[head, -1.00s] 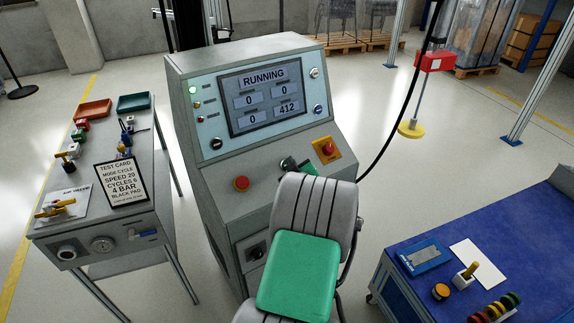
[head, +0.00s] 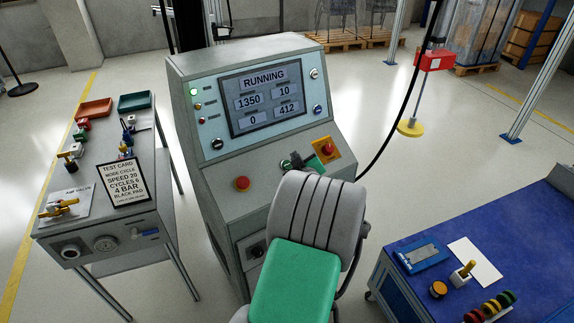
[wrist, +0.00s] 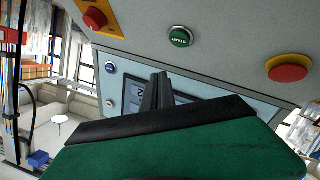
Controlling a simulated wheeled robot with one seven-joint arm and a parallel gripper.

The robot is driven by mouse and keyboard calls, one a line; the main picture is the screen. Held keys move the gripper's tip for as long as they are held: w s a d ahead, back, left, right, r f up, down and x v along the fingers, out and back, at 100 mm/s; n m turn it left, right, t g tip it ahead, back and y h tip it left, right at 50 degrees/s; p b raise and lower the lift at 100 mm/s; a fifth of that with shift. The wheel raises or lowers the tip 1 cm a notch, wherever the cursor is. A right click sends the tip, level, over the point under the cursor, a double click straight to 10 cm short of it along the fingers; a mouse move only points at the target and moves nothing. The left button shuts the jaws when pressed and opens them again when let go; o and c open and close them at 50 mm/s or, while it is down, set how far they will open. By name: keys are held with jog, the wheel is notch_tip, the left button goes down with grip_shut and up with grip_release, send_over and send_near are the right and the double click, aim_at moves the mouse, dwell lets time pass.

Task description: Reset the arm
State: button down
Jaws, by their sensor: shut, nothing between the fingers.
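My arm (head: 318,215), grey with a green cover, reaches up from the bottom of the head view to the sloped front of the grey control cabinet (head: 228,200). My gripper (head: 297,160) is near the panel's controls, partly hidden by the arm. In the wrist view my gripper's dark fingers (wrist: 157,92) are together with nothing between them. A green button (wrist: 180,37) lies apart from them in that picture. The cabinet's screen (head: 263,97) reads RUNNING, with 1350, 10, 0 and 412.
Red buttons flank the gripper on the panel, one at left (head: 242,184) and one on a yellow plate (head: 326,149). A bench with a test card (head: 122,182) stands left. A blue-topped table (head: 500,225) stands right. A black cable (head: 402,110) hangs right of the cabinet.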

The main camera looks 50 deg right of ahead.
dwell(0.3)
jog(key=w+a+r+n+g+y, duration=0.15)
jog(key=w+a+y, duration=0.3)
jog(key=a, duration=0.75)
jog(key=w+a+r+n+g+y, duration=0.1)
jog(key=w+a+n+y, duration=0.15)
jog(key=w+a, duration=0.65)
jog(key=s+a+r+m+g+y, duration=0.1)
jog(key=s+a+g, duration=0.2)
jog(key=s+a, duration=0.6)
jog(key=s+a+g+y, duration=0.1)
jog(key=s+a+g, duration=0.2)
jog(key=s+a, duration=0.7)
jog(key=a, duration=0.7)
jog(key=shift+r+m+y, duration=0.3)
jog(key=shift+r+m, duration=0.05)
jog(key=shift+m, duration=0.05)
dwell(2.6)
